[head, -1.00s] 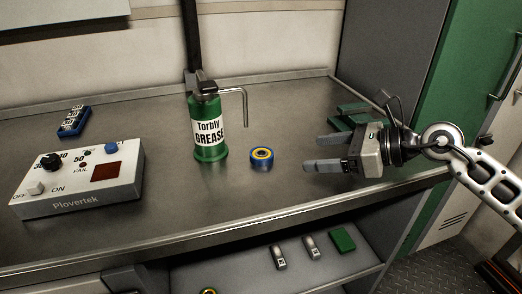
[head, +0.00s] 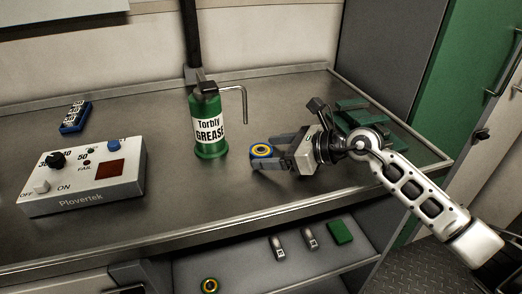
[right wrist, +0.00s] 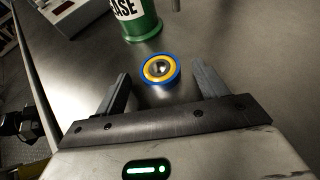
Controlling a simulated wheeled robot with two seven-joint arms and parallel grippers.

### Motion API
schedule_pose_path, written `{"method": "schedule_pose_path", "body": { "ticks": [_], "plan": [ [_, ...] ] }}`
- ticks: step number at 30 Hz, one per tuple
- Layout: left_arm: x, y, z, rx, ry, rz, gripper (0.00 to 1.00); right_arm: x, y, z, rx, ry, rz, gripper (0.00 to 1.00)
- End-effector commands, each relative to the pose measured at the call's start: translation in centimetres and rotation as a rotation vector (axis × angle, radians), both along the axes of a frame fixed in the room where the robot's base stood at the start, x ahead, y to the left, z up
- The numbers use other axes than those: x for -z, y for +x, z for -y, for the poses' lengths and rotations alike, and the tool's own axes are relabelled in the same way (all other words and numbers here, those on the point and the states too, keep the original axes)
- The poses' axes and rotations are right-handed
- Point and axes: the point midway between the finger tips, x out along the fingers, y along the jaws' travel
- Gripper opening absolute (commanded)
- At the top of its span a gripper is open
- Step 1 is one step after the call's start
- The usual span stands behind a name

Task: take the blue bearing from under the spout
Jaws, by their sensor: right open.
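The blue bearing (head: 261,151), with a yellow inner ring, lies on the metal bench just right of the green grease dispenser (head: 208,125). The dispenser's bent metal spout (head: 243,100) reaches out to the right, above and behind the bearing. My right gripper (head: 268,153) is low over the bench, coming from the right, open and at the bearing. In the right wrist view the bearing (right wrist: 161,69) sits ahead of the gap between the two open fingertips (right wrist: 160,80), roughly centred, with nothing held. My left gripper is not in view.
A white Plovertek control box (head: 85,178) stands at the left, with a blue numbered block (head: 75,116) behind it. Green blocks (head: 365,112) lie behind my right arm. A lower shelf holds another bearing (head: 209,285), small metal parts and a green block (head: 340,232).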

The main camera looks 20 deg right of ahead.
Motion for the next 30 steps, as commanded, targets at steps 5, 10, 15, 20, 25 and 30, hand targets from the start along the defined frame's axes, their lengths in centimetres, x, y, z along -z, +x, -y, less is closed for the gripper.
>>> {"method": "schedule_pose_path", "body": {
  "ticks": [5, 10, 15, 20, 25, 30],
  "plan": [
    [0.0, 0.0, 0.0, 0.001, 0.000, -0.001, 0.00, 0.0, 0.0, 0.0, 0.000, 0.000, 0.000, 0.50],
    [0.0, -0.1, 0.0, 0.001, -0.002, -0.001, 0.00, -0.1, 0.0, 0.1, 0.001, 0.001, 0.002, 0.20],
    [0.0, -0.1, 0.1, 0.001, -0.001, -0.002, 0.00, -0.1, 0.0, 0.1, 0.001, 0.001, 0.002, 0.16],
    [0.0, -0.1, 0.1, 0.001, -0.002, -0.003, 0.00, -0.5, 0.0, 0.1, 0.001, 0.001, 0.003, 0.16],
    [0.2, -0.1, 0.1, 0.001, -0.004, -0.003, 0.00, -2.3, 0.0, 0.1, 0.000, 0.000, 0.007, 0.16],
    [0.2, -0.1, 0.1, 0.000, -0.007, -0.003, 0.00, -5.4, -1.9, 0.9, -0.001, -0.006, 0.007, 0.16]
  ]
}}
